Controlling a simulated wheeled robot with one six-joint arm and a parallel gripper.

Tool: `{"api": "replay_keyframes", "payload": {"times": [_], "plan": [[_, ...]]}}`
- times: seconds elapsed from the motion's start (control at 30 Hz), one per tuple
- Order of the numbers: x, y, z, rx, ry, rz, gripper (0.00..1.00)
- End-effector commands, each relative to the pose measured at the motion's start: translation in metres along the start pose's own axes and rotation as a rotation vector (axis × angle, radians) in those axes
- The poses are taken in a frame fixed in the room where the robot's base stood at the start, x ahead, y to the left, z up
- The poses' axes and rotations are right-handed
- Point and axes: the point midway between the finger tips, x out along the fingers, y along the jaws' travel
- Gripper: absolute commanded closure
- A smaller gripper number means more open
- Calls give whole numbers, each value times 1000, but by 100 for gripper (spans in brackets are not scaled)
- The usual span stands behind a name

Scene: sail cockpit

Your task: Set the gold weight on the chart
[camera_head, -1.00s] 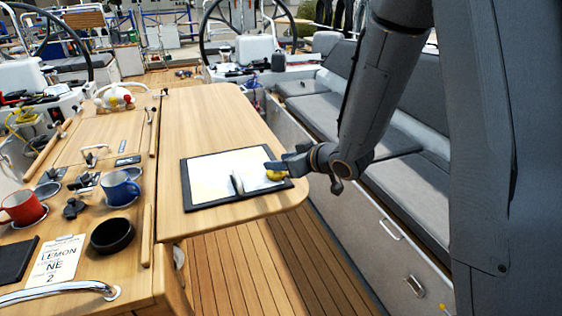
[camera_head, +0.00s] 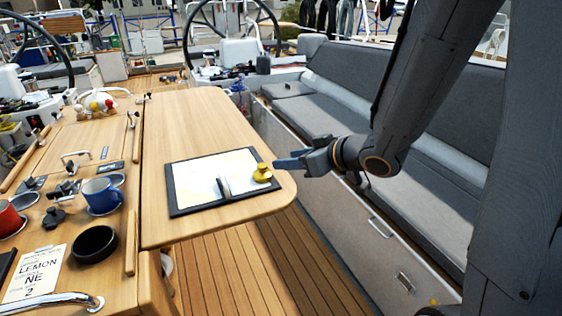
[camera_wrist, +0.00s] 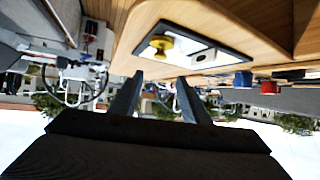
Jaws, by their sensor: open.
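The gold weight (camera_head: 262,173) stands upright on the right part of the chart (camera_head: 205,172), which lies on a dark-edged board on the wooden table. A small dark and pale upright item (camera_head: 223,187) stands on the chart to the left of the weight. My gripper (camera_head: 278,162) is open and empty, just to the right of the weight and apart from it. In the wrist view the weight (camera_wrist: 161,43) shows beyond the open fingers (camera_wrist: 158,82), with nothing between them.
A blue mug (camera_head: 101,196), a black round dish (camera_head: 95,244) and a lettered card (camera_head: 35,272) sit on the left counter. A grey bench (camera_head: 340,120) runs along the right. The table's far part is clear.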

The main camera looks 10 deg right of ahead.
Motion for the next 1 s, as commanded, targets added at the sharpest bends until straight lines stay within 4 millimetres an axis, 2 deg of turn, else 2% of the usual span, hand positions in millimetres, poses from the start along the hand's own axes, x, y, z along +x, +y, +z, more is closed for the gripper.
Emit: {"api": "replay_keyframes", "payload": {"times": [0.2, 0.33, 0.47, 0.57, 0.67, 0.8, 0.9, 1.0], "plan": [[-14, 3, 2, 2, -10, 15, 58], [-18, 23, 13, 18, -84, 118, 58], [-33, 51, 42, 83, -252, 292, 58], [-55, 57, 71, 173, -414, 398, 58], [-79, 44, 99, 283, -573, 448, 58], [-105, 9, 125, 425, -748, 444, 58], [-116, -14, 133, 497, -826, 419, 58], [-122, -26, 137, 534, -864, 400, 58]]}}
